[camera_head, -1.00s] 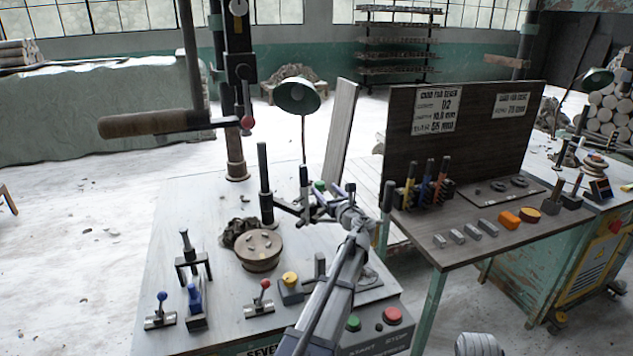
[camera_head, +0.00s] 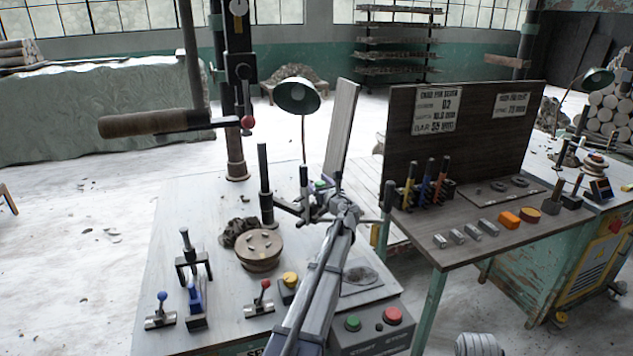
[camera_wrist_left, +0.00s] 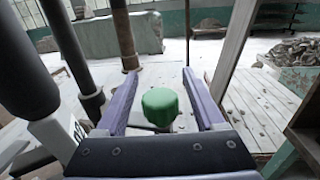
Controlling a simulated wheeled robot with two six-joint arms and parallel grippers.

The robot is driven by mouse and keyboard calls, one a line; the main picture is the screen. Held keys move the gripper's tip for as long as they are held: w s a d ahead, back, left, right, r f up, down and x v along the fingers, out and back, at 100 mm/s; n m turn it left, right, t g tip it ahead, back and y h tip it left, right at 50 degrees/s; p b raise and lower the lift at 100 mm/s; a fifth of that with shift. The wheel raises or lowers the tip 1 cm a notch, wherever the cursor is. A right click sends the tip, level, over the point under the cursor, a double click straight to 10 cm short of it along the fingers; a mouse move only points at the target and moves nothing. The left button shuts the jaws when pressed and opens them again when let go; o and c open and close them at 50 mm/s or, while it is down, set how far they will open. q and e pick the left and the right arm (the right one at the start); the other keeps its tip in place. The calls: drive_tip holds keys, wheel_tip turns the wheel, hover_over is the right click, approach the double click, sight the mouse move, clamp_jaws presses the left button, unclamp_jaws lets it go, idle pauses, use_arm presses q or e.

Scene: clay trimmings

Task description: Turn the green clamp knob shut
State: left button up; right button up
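The green clamp knob (camera_wrist_left: 160,106) is a short, round cap. In the left wrist view it sits between the two purple fingers of my left gripper (camera_wrist_left: 160,74), with a visible gap on each side. The gripper is open. In the head view the knob (camera_head: 319,185) is small and partly hidden at the far side of the workbench, beside a metal clamp arm (camera_head: 288,206). My left gripper (camera_head: 333,186) is right at it, its fingers hard to make out there. My right gripper is not in view.
A black post (camera_head: 264,170) stands left of the knob, and a tall board (camera_head: 340,128) leans behind it. A lamp (camera_head: 297,96) hangs over the back. A round wooden disc (camera_head: 258,250) and several toggle levers occupy the front left. Red (camera_head: 392,315) and green (camera_head: 353,323) buttons lie at the front.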

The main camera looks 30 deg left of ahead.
use_arm(q)
clamp_jaws()
idle(0.3)
drive_tip(key=shift+g, duration=0.3)
drive_tip(key=n+g+y, duration=0.2)
drive_tip(key=g, duration=0.1)
drive_tip(key=shift+s+a+n, duration=0.1)
drive_tip(key=shift+a+n, duration=0.05)
drive_tip(key=shift+n, duration=0.25)
drive_tip(key=shift+s+a+n+g+y, duration=0.1)
drive_tip(key=shift+s+n+g+y, duration=0.15)
drive_tip(key=shift+n+g, duration=0.7)
drive_tip(key=shift+s+n+g+y, duration=0.25)
drive_tip(key=shift+n+g, duration=0.2)
drive_tip(key=shift+g, duration=0.9)
drive_tip(key=shift+o, duration=0.2)
unclamp_jaws()
